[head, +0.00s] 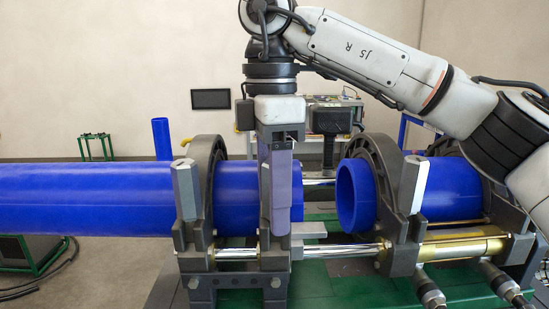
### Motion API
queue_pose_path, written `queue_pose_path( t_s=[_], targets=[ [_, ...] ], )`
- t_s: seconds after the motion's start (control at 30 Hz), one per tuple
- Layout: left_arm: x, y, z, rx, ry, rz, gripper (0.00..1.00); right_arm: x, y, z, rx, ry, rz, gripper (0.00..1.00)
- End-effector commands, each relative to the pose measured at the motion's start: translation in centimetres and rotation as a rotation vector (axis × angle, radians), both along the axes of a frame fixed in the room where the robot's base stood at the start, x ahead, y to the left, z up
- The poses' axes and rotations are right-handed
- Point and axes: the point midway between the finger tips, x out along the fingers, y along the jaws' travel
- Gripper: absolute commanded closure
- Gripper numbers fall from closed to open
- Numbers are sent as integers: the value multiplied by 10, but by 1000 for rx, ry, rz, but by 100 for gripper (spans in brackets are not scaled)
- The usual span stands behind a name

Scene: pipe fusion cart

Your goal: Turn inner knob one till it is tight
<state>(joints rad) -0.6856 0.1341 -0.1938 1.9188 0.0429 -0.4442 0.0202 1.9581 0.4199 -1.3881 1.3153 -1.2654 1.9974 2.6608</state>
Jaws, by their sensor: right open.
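My right gripper (278,205) comes down from above at the middle of the fusion cart, its long purple-grey fingers upright in front of the end of the left blue pipe (100,198). The fingers are over the inner left clamp (273,262); the knob there is hidden behind them, and I cannot tell whether they touch it. A silver six-sided knob (187,190) stands upright on the clamp further left. A similar silver knob (412,186) stands on the clamp right of the gap. The gripper is open. My left gripper is not in view.
A short blue pipe (356,195) faces the left pipe across a gap. A dark handle (329,130) stands behind the gap. Chrome rods (340,252) and a brass cylinder (458,245) run low along the green cart base (335,288).

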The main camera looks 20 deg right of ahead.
Motion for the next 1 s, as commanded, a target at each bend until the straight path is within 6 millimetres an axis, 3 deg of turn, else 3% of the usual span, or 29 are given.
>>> queue_pose_path(
  t_s=[0.03,0.43,0.57,0.67,0.8,1.0],
  targets=[
    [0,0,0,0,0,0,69,11,-5,2,3,-34,-29,19],
    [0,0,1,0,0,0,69,11,-5,4,7,-37,-30,22],
    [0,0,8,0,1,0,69,11,-5,13,7,-38,-30,21],
    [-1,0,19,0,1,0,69,12,-5,26,8,-39,-30,17],
    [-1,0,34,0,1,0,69,12,-5,44,10,-40,-30,0],
    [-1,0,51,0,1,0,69,11,-5,64,7,-38,-29,0]
  ],
)
